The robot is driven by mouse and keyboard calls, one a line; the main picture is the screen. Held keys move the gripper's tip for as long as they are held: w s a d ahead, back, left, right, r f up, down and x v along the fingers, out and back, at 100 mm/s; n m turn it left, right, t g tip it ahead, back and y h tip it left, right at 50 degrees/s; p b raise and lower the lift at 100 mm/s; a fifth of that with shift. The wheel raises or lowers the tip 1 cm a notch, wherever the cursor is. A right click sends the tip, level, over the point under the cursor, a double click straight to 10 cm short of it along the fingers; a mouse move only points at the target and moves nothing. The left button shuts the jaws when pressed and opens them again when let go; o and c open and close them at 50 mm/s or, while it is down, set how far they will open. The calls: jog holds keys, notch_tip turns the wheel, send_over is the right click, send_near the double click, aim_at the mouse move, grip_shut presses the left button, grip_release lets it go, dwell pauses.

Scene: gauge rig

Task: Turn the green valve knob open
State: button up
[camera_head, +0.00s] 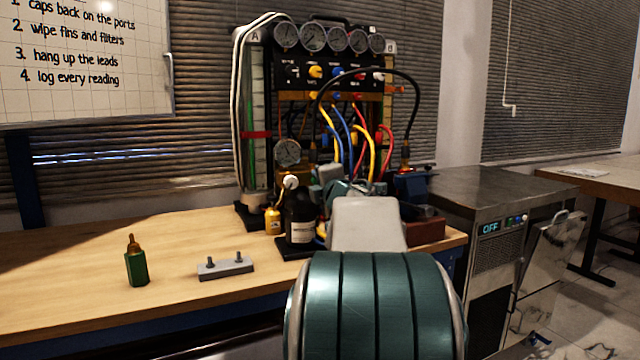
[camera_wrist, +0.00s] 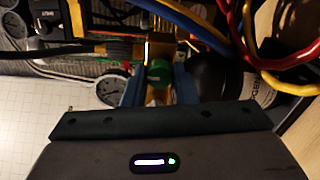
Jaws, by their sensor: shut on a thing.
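The green valve knob (camera_wrist: 159,70) shows in the wrist view on a brass-coloured fitting, near the top middle. My gripper (camera_wrist: 158,80) has one blue finger on each side of the knob and is shut on it. In the head view my own arm and wrist hide the knob and the fingertips. The gauge rig (camera_head: 326,76) stands upright at the back of the bench, with a row of dials, coloured knobs and hoses.
A black bottle (camera_head: 300,214) stands close to my gripper; it also shows in the wrist view (camera_wrist: 222,85). Yellow, blue and red hoses (camera_head: 357,135) hang nearby. A green bottle (camera_head: 137,268) and a grey block (camera_head: 225,267) sit on the wooden bench (camera_head: 75,260), whose left part is mostly clear.

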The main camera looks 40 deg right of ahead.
jog(key=o, duration=1)
jog(key=shift+s, duration=0.15)
jog(key=p+v, duration=0.2)
jog(key=v, duration=1.1)
jog(key=shift+s, duration=0.3)
jog(key=shift+a, duration=0.1)
